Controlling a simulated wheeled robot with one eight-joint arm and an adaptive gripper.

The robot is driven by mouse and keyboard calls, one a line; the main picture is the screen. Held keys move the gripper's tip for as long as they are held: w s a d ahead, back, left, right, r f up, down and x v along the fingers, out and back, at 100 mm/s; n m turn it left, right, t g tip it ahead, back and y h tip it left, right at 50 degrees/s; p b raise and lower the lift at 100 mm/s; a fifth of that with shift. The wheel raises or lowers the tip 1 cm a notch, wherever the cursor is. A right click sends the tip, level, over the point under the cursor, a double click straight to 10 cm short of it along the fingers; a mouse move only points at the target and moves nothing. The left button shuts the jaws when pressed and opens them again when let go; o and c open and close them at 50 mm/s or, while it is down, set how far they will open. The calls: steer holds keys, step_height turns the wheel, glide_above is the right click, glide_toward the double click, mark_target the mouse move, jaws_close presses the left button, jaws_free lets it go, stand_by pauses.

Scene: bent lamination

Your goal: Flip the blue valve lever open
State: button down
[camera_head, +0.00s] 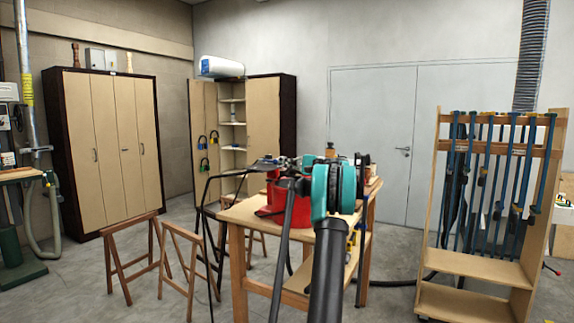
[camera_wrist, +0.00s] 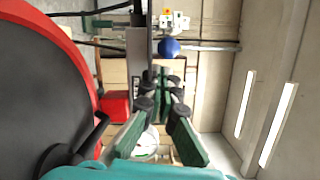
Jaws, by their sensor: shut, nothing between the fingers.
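In the wrist view, my gripper (camera_wrist: 160,88) has dark knuckles and green finger pads, and it is shut with nothing between the fingers. A round blue thing (camera_wrist: 168,47) shows just beyond the fingertips, apart from them in the picture; I cannot tell whether it is the valve lever. In the head view, my arm reaches forward over the workbench and hides part of what stands there. No blue valve lever can be made out clearly in that view.
A wooden workbench (camera_head: 237,217) stands ahead with a red machine (camera_head: 268,207) on it. Wooden trestles (camera_head: 183,268) stand left of it. A clamp rack (camera_head: 470,266) stands at the right. Cabinets (camera_head: 104,150) line the back. Open floor lies at the front left.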

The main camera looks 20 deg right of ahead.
steer(key=shift+s+a+r, duration=0.1)
steer(key=shift+s+a, duration=0.3)
steer(key=shift+a, duration=0.05)
